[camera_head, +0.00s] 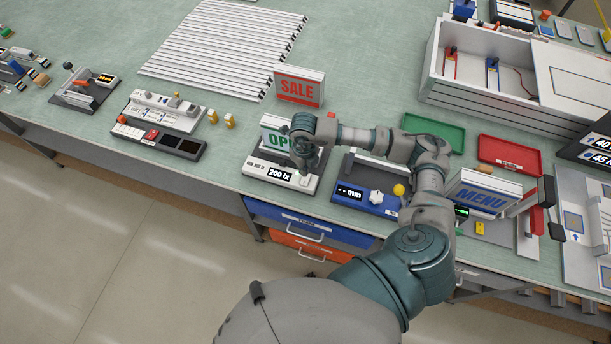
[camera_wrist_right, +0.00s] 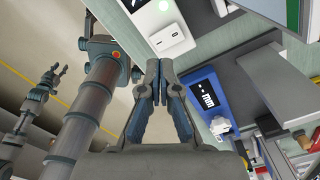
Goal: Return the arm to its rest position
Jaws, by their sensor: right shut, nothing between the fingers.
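My right arm reaches up from the bottom centre of the head view and bends left over the bench. My right gripper (camera_head: 304,172) points down over the white light unit (camera_head: 262,168), which reads 200 lx. In the right wrist view my right gripper (camera_wrist_right: 163,66) is shut and empty, its tips close to the unit's white rocker switch (camera_wrist_right: 172,40). Whether they touch cannot be told. A green-lettered sign (camera_head: 272,135) on the unit is partly hidden by my arm. My left gripper (camera_wrist_right: 50,76) shows small in the wrist view, fingers apart, away from the bench.
A blue unit (camera_head: 352,200) marked mm, with a white knob and yellow ball, stands right of the light unit. A MENU sign (camera_head: 480,198) stands beside my forearm. A SALE sign (camera_head: 299,87), green tray (camera_head: 435,130) and red tray (camera_head: 510,153) stand behind. The slatted panel (camera_head: 220,45) lies flat.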

